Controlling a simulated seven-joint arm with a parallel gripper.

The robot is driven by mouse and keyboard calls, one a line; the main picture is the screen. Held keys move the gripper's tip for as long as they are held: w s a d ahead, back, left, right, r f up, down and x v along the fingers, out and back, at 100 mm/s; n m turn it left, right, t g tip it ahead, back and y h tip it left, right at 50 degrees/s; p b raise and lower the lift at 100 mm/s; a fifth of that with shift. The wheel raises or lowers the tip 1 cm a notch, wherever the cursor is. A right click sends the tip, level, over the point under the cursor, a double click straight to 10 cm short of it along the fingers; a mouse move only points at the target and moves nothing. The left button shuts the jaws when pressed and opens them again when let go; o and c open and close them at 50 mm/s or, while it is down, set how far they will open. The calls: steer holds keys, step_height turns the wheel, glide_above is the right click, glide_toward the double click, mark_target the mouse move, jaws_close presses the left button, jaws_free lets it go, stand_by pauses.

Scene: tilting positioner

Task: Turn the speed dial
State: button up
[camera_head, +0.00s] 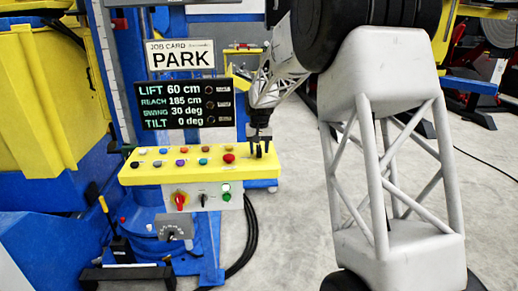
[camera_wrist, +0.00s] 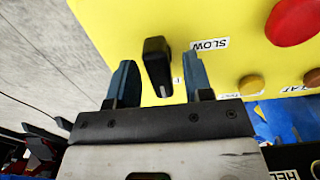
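The speed dial (camera_wrist: 155,62) is a black bar-shaped knob on the yellow panel, beside a label reading SLOW and a second label mostly hidden. In the wrist view my gripper (camera_wrist: 163,78) is open, with one blue-grey finger on each side of the knob. Gaps show between the knob and both fingers. In the head view my gripper (camera_head: 259,148) points down at the right end of the yellow control panel (camera_head: 140,176). There the dial is too small and too covered by the fingers to make out.
A red mushroom button (camera_wrist: 293,20) and a brown button (camera_wrist: 251,84) lie right of the dial. Several coloured buttons line the panel top. A display (camera_head: 180,103) and a PARK card (camera_head: 180,55) stand behind.

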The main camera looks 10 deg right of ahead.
jaws_close()
steer(key=shift+n, duration=0.4)
steer(key=n, duration=0.7)
steer(key=shift+n, duration=0.4)
steer(key=n, duration=0.4)
steer(key=shift+n, duration=0.3)
steer(key=n, duration=0.4)
steer(key=shift+n, duration=0.4)
